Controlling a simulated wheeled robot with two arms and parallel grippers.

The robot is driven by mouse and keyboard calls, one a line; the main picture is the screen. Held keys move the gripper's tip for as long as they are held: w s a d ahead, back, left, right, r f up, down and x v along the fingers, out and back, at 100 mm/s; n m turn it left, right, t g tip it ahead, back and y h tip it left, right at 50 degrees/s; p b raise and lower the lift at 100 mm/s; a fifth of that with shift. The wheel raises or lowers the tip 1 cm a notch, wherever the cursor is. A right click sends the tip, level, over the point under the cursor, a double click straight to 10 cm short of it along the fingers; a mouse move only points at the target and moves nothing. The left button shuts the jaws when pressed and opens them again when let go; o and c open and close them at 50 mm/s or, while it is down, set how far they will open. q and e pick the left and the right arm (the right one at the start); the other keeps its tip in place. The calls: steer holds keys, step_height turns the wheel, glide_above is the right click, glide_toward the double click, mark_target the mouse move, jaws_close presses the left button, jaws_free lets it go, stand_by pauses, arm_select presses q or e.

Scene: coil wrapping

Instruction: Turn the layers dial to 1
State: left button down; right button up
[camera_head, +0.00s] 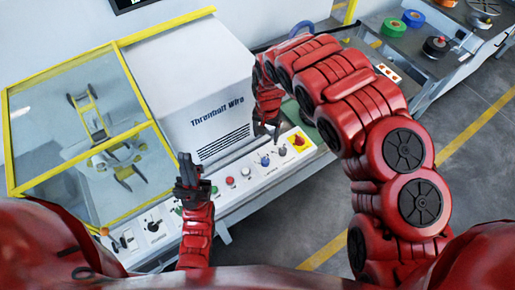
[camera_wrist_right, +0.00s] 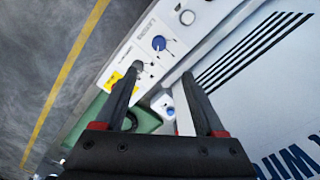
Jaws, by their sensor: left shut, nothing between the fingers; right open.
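A blue dial (camera_head: 265,160) with a white pointer sits on the white control panel. It also shows in the right wrist view (camera_wrist_right: 158,43), with small lettering beside it that I cannot read surely as layers. A dark knob (camera_head: 282,151) is next to it, and shows near a fingertip in the right wrist view (camera_wrist_right: 138,66). My right gripper (camera_head: 266,132) is open and empty above the panel; its fingers (camera_wrist_right: 158,95) point toward these knobs, and contact is not clear. My left gripper (camera_head: 186,168) is shut and empty, raised over the panel's left part.
A red stop button on a yellow plate (camera_head: 299,140) is at the panel's right end. The white machine housing (camera_head: 205,85) rises behind the panel. A yellow-framed guard (camera_head: 75,130) covers the winder at left. A bench with coloured rolls (camera_head: 413,18) stands at upper right.

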steer(key=b, duration=0.6)
glide_above(265, 160)
step_height(265, 160, down, 8)
steer(key=shift+f, duration=0.1)
step_height(265, 160, down, 4)
steer(key=shift+s+r+b, duration=0.1)
steer(key=shift+b, duration=0.2)
step_height(265, 160, down, 4)
steer(key=shift+r+p, duration=0.25)
steer(key=shift+p, duration=0.7)
steer(key=shift+f, duration=0.8)
steer(key=shift+c, duration=0.2)
jaws_close()
